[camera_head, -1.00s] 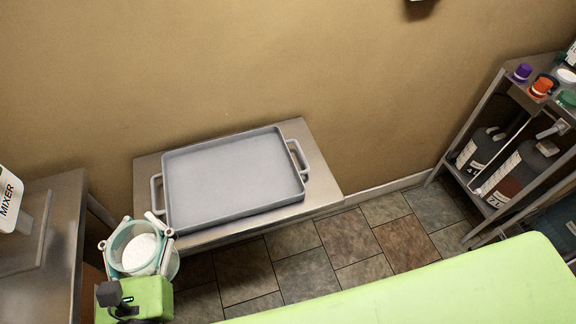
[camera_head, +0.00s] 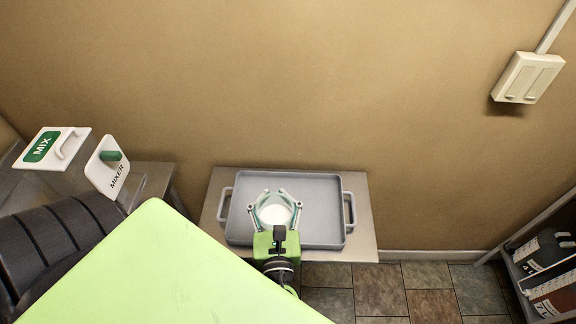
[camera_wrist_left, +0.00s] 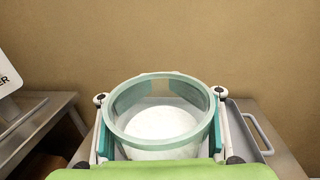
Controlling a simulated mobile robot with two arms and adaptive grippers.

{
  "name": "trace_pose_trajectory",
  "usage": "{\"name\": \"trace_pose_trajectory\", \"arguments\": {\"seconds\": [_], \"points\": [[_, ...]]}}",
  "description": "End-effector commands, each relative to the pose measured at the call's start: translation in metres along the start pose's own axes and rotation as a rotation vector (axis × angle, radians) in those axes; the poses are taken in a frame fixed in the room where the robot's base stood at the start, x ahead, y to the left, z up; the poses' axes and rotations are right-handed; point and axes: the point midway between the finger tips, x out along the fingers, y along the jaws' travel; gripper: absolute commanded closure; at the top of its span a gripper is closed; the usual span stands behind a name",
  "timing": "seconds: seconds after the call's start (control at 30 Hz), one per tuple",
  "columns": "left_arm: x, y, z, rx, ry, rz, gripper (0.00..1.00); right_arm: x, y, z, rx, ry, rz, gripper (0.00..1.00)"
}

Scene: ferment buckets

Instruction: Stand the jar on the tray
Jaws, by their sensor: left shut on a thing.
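The jar is a clear cylinder with a pale green rim and white contents. In the head view the jar (camera_head: 276,212) appears in front of the left half of the grey tray (camera_head: 322,190). My left gripper (camera_head: 272,196) has its fingers on both sides of the jar and is shut on it. In the left wrist view the jar (camera_wrist_left: 158,118) is upright between the fingers, with part of the tray (camera_wrist_left: 240,125) behind it at right. I cannot tell whether the jar's base touches the tray; its lower part is hidden. My right gripper is not in view.
The tray lies on a metal table (camera_head: 366,235) against the tan wall. A sign reading MIXER (camera_head: 108,168) and a white-and-green MIX panel (camera_head: 52,148) stand at left. A shelf with dark bottles (camera_head: 545,262) is at far right.

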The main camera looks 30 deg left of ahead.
Motion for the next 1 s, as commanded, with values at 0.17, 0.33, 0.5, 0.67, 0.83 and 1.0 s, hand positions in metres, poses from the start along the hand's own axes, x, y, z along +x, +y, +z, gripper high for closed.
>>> {"name": "trace_pose_trajectory", "arguments": {"seconds": [0.17,0.33,0.5,0.67,0.83,1.0], "points": [[0.007,-0.002,0.001,-0.005,-0.006,0.043,0.98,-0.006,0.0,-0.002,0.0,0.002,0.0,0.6],[0.038,-0.009,-0.018,-0.007,-0.009,0.045,0.98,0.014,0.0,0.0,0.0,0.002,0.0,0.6],[0.077,-0.019,-0.036,-0.005,-0.009,0.044,0.98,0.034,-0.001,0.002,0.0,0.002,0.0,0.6],[0.102,-0.026,-0.06,-0.005,-0.007,0.042,0.98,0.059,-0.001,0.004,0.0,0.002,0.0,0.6],[0.119,-0.03,-0.08,-0.004,-0.006,0.043,0.98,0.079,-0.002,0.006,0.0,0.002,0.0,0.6],[0.128,-0.032,-0.086,-0.004,-0.006,0.042,0.98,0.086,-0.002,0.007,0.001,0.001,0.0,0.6]]}}
